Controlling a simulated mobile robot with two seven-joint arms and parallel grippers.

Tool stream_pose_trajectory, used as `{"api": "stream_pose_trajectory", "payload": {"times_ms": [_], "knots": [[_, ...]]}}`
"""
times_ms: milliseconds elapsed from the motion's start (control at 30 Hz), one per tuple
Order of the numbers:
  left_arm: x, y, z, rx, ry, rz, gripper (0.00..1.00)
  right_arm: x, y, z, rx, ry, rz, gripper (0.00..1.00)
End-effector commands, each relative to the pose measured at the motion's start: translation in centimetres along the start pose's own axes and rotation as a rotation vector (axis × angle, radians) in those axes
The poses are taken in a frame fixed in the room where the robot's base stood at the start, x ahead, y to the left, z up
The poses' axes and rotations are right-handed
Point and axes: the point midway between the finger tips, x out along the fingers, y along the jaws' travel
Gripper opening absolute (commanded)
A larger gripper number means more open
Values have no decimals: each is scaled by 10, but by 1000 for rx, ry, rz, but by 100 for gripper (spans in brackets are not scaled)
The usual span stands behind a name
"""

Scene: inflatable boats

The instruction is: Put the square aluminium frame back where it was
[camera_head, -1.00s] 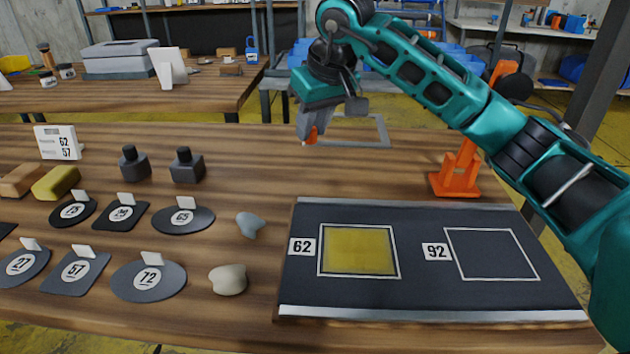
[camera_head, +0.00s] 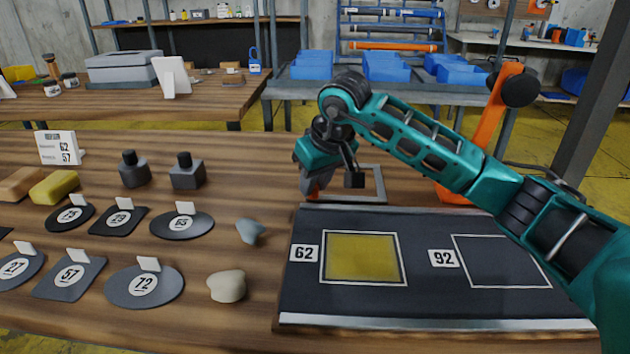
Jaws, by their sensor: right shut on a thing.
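The square aluminium frame (camera_head: 381,184) is a thin grey open square just behind the dark board (camera_head: 420,308). My right gripper (camera_head: 312,190) is shut on its left side, and the gripper hides part of that side. The frame looks roughly level; I cannot tell whether it touches the table. The board has a yellow square (camera_head: 360,258) outlined in white beside a label 62 (camera_head: 304,253). It also has an empty white-outlined square (camera_head: 503,262) beside a label 92 (camera_head: 443,258). My left gripper is out of view.
An orange stand (camera_head: 488,130) rises behind the board, partly hidden by my right arm. Numbered dark plates, including 72 (camera_head: 145,287), lie at left with two dark bottles (camera_head: 187,172). A pale stone (camera_head: 227,286) and a grey-blue piece (camera_head: 249,231) lie left of the board.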

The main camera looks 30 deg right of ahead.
Motion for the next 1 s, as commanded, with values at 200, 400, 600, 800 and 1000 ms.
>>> {"api": "stream_pose_trajectory", "payload": {"times_ms": [200, 400, 600, 800, 1000], "knots": [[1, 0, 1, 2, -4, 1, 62, 3, 0, 1, 0, -1, 0, 34], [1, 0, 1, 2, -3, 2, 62, 2, 0, 1, 0, -1, 0, 50], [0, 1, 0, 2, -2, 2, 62, 2, 0, 1, 0, -1, 0, 50], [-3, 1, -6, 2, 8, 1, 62, -19, 1, -2, -1, 3, 2, 50], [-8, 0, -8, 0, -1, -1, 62, -63, 1, -2, -2, 4, 2, 50]]}}
